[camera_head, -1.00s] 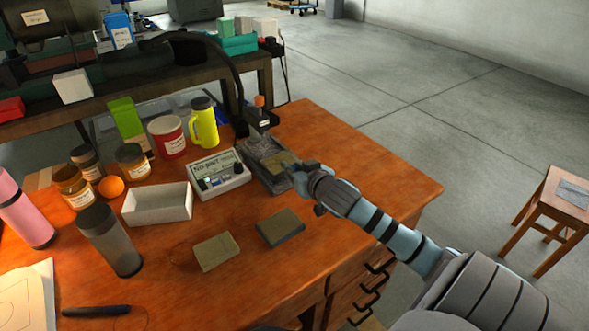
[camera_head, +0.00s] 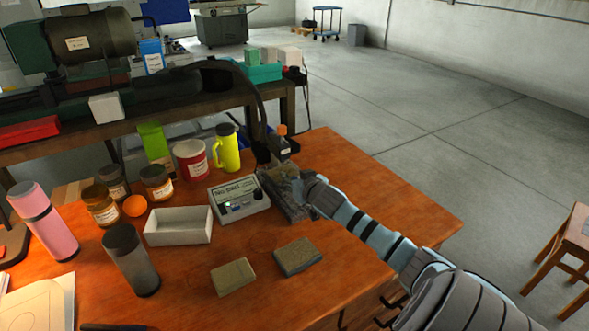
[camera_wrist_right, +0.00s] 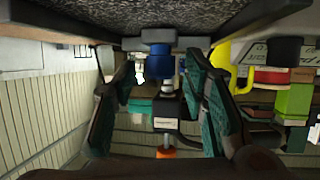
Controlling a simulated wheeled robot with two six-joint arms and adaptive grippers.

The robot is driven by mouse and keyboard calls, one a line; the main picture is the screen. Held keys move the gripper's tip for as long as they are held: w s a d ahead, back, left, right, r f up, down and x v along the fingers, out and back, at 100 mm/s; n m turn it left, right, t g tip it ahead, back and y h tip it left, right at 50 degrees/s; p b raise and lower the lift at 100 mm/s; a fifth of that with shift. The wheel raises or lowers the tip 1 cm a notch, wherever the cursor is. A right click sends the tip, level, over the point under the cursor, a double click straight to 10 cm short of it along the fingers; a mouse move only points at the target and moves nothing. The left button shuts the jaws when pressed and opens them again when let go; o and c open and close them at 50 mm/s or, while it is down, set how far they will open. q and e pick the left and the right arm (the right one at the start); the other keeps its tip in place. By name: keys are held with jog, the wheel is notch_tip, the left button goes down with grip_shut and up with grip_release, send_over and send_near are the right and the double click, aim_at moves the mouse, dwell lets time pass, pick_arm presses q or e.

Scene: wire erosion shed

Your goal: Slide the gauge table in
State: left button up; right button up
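The gauge has a speckled grey slab (camera_head: 285,203) at the back of the wooden bench, with a dark post and an orange cap (camera_head: 282,130) behind it. In the right wrist view, which looks upside down, the speckled underside or face (camera_wrist_right: 185,14) fills the top edge. A blue knob (camera_wrist_right: 161,62) shows below it. My right gripper (camera_head: 300,186) is at the near right side of the slab and hides part of it. In the wrist view its fingers (camera_wrist_right: 160,88) are spread on both sides of the knob, with gaps. My left gripper is out of view.
A white readout box (camera_head: 239,199) stands left of the gauge. Two small blocks (camera_head: 233,277) (camera_head: 298,256) lie in front. A white tray (camera_head: 178,226), jars and a yellow flask (camera_head: 227,148) stand further left. The bench's right part (camera_head: 400,200) is clear.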

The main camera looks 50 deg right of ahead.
jog(key=v, duration=1.1)
jog(key=shift+s+a+r, duration=0.2)
jog(key=shift+s+r, duration=0.05)
jog(key=shift+s, duration=0.05)
